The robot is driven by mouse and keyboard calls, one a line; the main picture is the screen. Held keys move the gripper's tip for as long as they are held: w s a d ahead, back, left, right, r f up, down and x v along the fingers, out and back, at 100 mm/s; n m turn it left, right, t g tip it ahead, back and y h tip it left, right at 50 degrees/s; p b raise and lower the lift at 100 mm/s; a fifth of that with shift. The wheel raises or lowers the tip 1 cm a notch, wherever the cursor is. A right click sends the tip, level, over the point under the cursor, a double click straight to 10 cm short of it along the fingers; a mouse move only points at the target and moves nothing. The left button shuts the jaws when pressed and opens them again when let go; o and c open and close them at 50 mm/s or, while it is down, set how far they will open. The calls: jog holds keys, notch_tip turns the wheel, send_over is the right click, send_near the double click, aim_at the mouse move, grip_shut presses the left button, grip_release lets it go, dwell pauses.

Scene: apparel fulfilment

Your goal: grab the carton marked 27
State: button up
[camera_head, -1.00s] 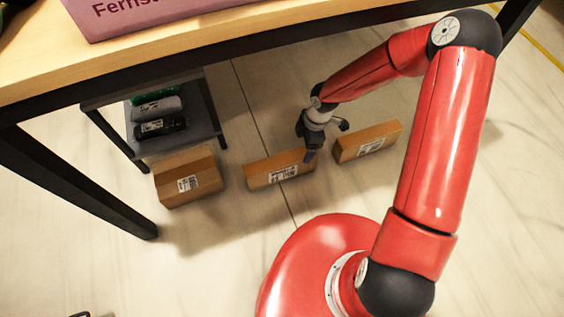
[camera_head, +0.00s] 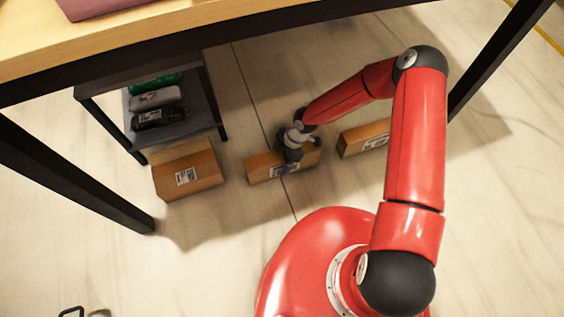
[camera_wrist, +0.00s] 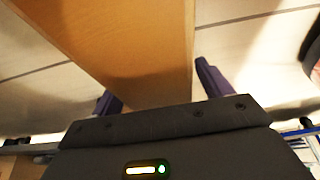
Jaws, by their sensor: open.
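Three brown cartons stand on the floor in the head view: a left carton (camera_head: 205,172), a middle carton (camera_head: 262,168) and a right carton (camera_head: 352,142). Each has a white label, but the numbers are too small to read, so I cannot tell which is marked 27. My gripper (camera_head: 287,160) is at the middle carton and hides part of its front and label. In the wrist view my gripper (camera_wrist: 158,90) is open, with one dark finger on each side of a carton (camera_wrist: 135,45). I cannot tell whether the fingers touch it.
A wooden-topped table (camera_head: 200,37) with black legs spans above the cartons. A small grey shelf (camera_head: 197,110) with several dark, grey and green packages stands at the left, behind the left carton. Open floor (camera_head: 480,220) lies to the right.

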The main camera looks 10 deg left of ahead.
jog(key=shift+f, duration=0.15)
jog(key=c, duration=1.5)
jog(key=shift+a, duration=0.1)
